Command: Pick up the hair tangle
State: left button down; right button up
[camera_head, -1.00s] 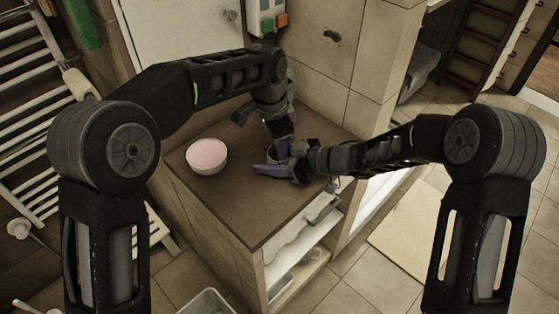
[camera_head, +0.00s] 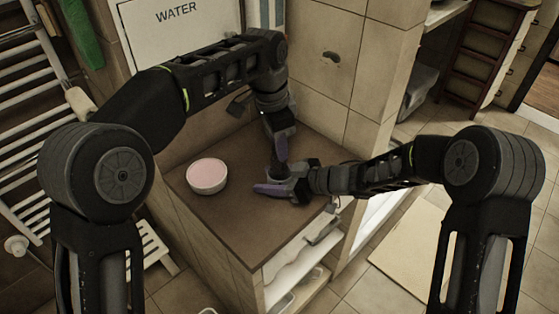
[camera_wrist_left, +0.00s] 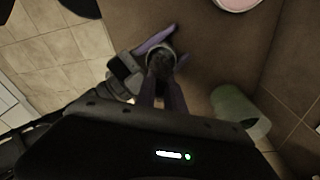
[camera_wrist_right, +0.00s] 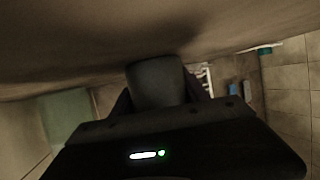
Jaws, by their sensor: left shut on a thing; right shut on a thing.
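The hair tangle (camera_wrist_left: 160,63) shows in the left wrist view as a dark, fuzzy clump at the tips of my left gripper. My left gripper (camera_head: 281,160) is shut on it and points down over the brown counter. My right gripper (camera_head: 272,187) lies low over the counter, coming from the right, its purple fingers shut around a small grey vessel (camera_wrist_right: 157,82). The tangle is at the vessel's mouth. I cannot tell if it is clear of the rim. In the head view the tangle is too small to make out.
A white bowl with a pink inside (camera_head: 207,176) stands on the counter (camera_head: 225,220) to the left. A pale green cylinder (camera_wrist_left: 236,106) stands by the wall in the left wrist view. Tiled walls close the back. The counter's front is bare.

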pick_arm(q)
jog(key=shift+r, duration=1.35)
pick_arm(e)
jog(key=o, duration=1.4)
jog(key=v, duration=1.2)
jog(key=shift+w+r, duration=0.1)
